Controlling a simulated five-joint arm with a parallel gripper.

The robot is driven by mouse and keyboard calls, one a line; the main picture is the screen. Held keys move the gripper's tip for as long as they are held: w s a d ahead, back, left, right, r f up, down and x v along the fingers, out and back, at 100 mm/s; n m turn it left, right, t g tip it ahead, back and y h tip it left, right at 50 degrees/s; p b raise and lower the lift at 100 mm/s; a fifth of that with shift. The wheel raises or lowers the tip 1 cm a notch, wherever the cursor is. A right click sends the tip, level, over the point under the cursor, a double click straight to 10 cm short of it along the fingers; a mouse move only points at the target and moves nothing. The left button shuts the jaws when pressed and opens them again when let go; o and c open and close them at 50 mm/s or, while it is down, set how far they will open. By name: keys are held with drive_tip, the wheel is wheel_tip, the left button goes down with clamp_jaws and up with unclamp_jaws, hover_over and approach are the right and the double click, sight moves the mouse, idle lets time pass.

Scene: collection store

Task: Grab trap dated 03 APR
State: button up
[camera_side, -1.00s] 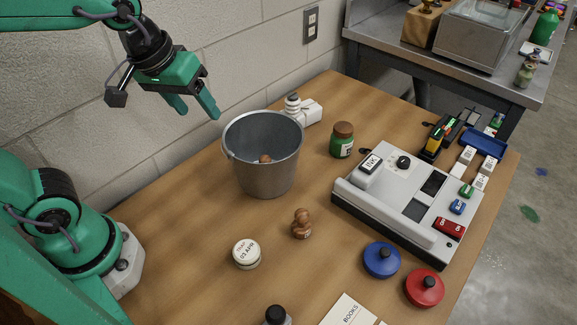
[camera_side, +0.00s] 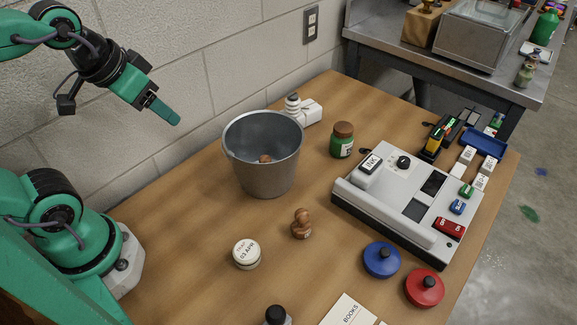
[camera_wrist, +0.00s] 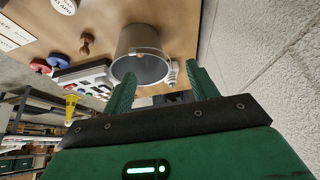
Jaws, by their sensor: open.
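The trap dated 03 APR is a small round cream tub (camera_side: 246,254) with black lettering on its lid. It stands upright on the wooden table, in front of the metal bucket. In the wrist view a white round lid (camera_wrist: 64,5) at the top left edge appears to be the same tub, partly cut off. My gripper (camera_side: 172,118) is in the air at the upper left, above and well apart from the tub. In the wrist view my gripper (camera_wrist: 162,88) has its two green fingers spread with nothing between them.
A grey metal bucket (camera_side: 262,180) holding a brown item stands mid-table. A wooden stamp (camera_side: 302,225) stands right of the tub. A dark-capped bottle (camera_side: 277,316) is at the front. A green jar (camera_side: 342,141), grey machine (camera_side: 400,205), and blue (camera_side: 382,261) and red (camera_side: 425,288) discs lie right.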

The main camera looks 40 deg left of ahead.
drive_tip(key=o, duration=0.4)
drive_tip(key=shift+c, duration=0.2)
drive_tip(key=n+g, duration=0.2)
drive_tip(key=g, duration=0.4)
hover_over(246, 250)
wheel_tip(246, 250, down, 17)
drive_tip(key=shift+r, duration=0.15)
drive_tip(key=shift+f, duration=1.3)
drive_tip(key=shift+f, duration=0.15)
